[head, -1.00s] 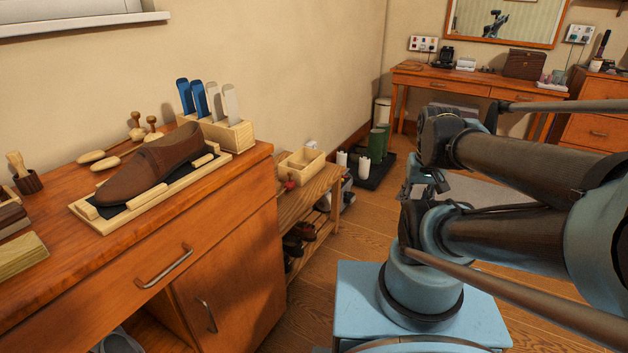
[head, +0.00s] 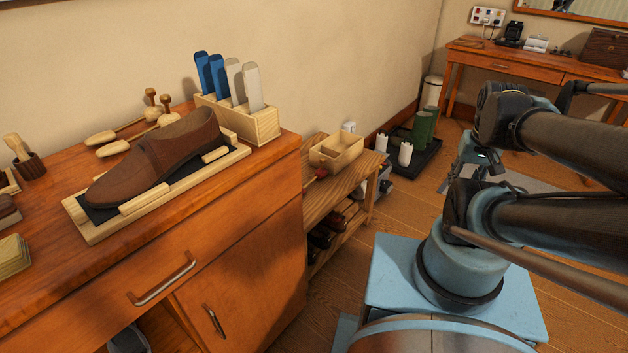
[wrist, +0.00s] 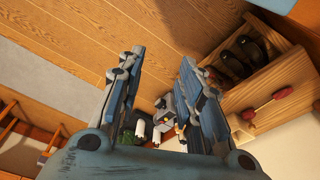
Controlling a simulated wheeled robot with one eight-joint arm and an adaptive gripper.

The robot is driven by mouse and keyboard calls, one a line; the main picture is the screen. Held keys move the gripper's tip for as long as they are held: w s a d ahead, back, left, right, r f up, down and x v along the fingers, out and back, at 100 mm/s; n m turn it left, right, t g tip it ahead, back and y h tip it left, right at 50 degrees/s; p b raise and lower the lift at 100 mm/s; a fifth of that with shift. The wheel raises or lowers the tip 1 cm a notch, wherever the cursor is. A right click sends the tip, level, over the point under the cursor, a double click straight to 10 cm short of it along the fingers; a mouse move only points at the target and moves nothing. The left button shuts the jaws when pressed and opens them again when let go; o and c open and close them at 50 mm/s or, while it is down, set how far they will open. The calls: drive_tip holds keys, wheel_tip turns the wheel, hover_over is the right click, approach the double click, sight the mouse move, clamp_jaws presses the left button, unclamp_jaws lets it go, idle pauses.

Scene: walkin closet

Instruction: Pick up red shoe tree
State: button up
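The red shoe tree (head: 318,175) lies on the low wooden bench beside the dresser, small and partly hidden in the head view. In the wrist view its red ends (wrist: 282,93) and pale rod show on the bench at the right. My gripper (wrist: 158,62) has its two fingers wide apart with nothing held between them. It is over the floor, away from the shoe tree, which lies to the right of the fingers in the wrist view.
A divided wooden box (head: 336,150) stands on the bench (head: 350,180) behind the shoe tree. Dark shoes fill the shelf below. The tall dresser (head: 240,265), bearing a brown shoe (head: 155,160), stands at the left. A tray (head: 402,160) with cylinders is on the floor beyond. Wooden floor is open.

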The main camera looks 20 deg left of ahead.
drive_tip(key=w+a+r+n+y, duration=0.1)
drive_tip(key=w+a+r+n, duration=0.3)
drive_tip(key=w, duration=0.4)
drive_tip(key=n+y, duration=0.3)
drive_tip(key=n, duration=0.3)
hover_over(323, 159)
drive_tip(key=s+d, duration=0.2)
drive_tip(key=d, duration=0.1)
drive_tip(key=shift+f, duration=9.2)
drive_tip(key=shift+w+a+f, duration=0.25)
drive_tip(key=shift+a+f, duration=0.05)
drive_tip(key=shift+f, duration=0.2)
drive_tip(key=shift+w+a+f, duration=0.25)
drive_tip(key=shift+w+f, duration=0.05)
drive_tip(key=shift+f, duration=0.25)
drive_tip(key=shift+w+a+f, duration=0.25)
drive_tip(key=shift+a+f, duration=0.05)
drive_tip(key=shift+f, duration=0.2)
drive_tip(key=shift+w+a+f, duration=0.1)
drive_tip(key=shift+a+f, duration=0.15)
drive_tip(key=shift+f, duration=0.45)
